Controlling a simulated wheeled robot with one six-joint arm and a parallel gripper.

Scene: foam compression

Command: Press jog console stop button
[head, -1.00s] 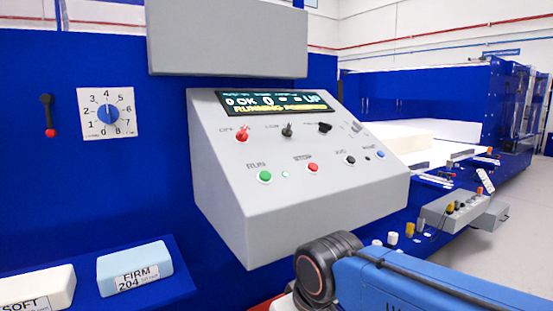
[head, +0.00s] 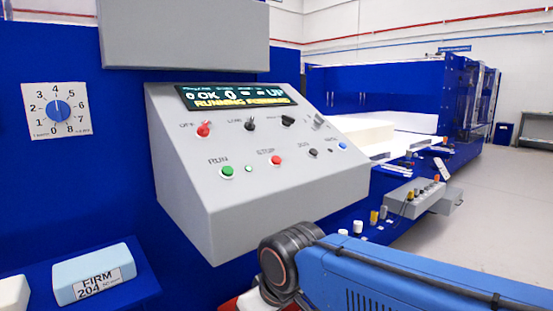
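A grey sloped console (head: 230,205) stands on the blue machine front. Its red button labelled STOP (head: 276,160) is between the green RUN button (head: 227,171) and a black button (head: 314,153). A smaller grey box (head: 417,199) with several buttons or knobs sits further right and lower, beside the conveyor; its labels are too small to read. I cannot tell from the labels which box is the jog console. My blue arm crosses the lower right; my gripper is out of view.
The console display (head: 236,98) reads RUNNING in yellow. A dial (head: 57,109) is on the left panel, and a foam block marked FIRM 204 (head: 95,273) lies on a blue shelf. A white foam block (head: 366,133) is on the conveyor. Open floor (head: 495,215) lies at right.

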